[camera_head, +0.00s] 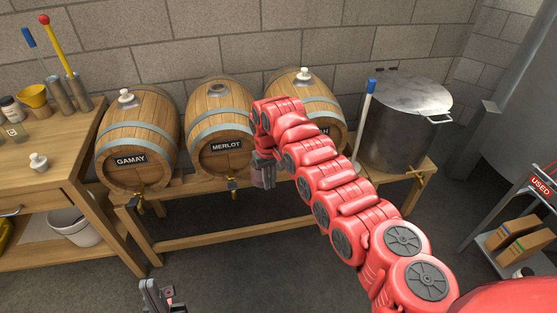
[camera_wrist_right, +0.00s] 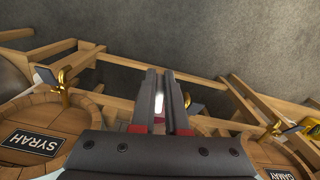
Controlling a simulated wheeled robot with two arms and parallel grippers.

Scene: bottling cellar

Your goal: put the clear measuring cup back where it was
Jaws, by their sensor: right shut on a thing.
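My right gripper (camera_head: 263,178) hangs in front of the racked barrels, just right of the MERLOT barrel (camera_head: 206,120), with its fingers pointing down. In the right wrist view its fingers (camera_wrist_right: 160,100) are shut on a narrow pale thing. This seems to be the clear measuring cup (camera_wrist_right: 157,101), but only a sliver shows between the fingers and its shape is hidden. I cannot make out the cup in the head view. My left gripper (camera_head: 160,295) is low at the bottom edge, away from the barrels, and its finger gap is unclear.
The GAMAY barrel (camera_head: 137,135) and a partly hidden third barrel (camera_head: 305,90) share the wooden rack (camera_head: 240,233). A steel pot (camera_head: 405,125) stands right. The left workbench (camera_head: 60,178) holds a white stopper (camera_head: 38,162), jars and a yellow funnel (camera_head: 34,95). The floor in front is clear.

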